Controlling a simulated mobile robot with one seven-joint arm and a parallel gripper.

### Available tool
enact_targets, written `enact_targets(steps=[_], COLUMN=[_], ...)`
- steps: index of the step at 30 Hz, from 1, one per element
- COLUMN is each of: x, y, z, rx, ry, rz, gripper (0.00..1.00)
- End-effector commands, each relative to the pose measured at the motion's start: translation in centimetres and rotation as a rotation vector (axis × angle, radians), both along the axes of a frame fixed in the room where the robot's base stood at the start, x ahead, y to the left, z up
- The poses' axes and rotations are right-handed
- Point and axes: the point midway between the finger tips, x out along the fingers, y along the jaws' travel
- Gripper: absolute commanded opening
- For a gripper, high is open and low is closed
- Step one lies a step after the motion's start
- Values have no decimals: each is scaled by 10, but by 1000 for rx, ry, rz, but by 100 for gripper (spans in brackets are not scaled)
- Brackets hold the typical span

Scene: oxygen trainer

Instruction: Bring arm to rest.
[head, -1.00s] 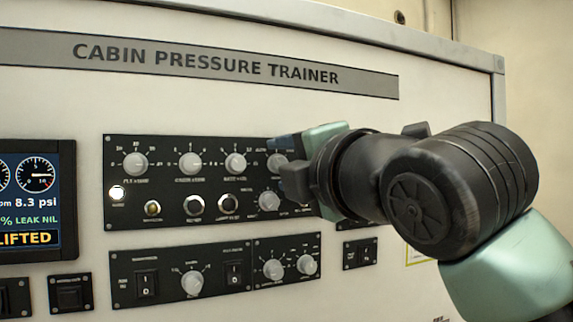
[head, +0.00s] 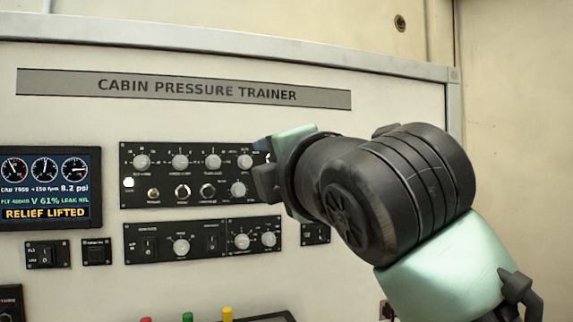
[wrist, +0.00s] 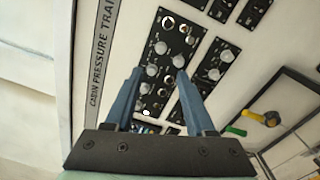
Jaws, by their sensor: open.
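My gripper (head: 262,165) is open, in front of the right end of the upper knob panel (head: 150,177) of the cabin pressure trainer. In the wrist view its two blue fingers (wrist: 160,74) are apart, with panel knobs showing between and beyond them and nothing held. My arm comes in from the lower right of the head view, with the elbow bent. The gripper hides the right edge of the upper panel. I cannot tell exactly how far the fingertips stand from the knobs.
A lit screen (head: 46,188) at left reads "RELIEF LIFTED". A lower panel (head: 163,250) holds knobs and switches. Red, green and yellow tops (head: 227,313) show at the bottom edge. In the wrist view, a yellow handle (wrist: 270,118) is at right. Room right of the trainer looks clear.

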Motion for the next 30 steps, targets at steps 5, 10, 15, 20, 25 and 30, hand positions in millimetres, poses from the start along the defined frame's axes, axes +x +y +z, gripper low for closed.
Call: enact_targets(steps=[5,10,15,20,25,30], x=[0,0,0,-2,-26,-72], y=[3,3,3,7,25,21], z=[0,0,0,1,17,34], rx=[0,-1,0,28,331,865], ry=[0,0,0,-6,-48,-95], rz=[1,1,1,10,86,216], gripper=[55,55,55,55,55,55])
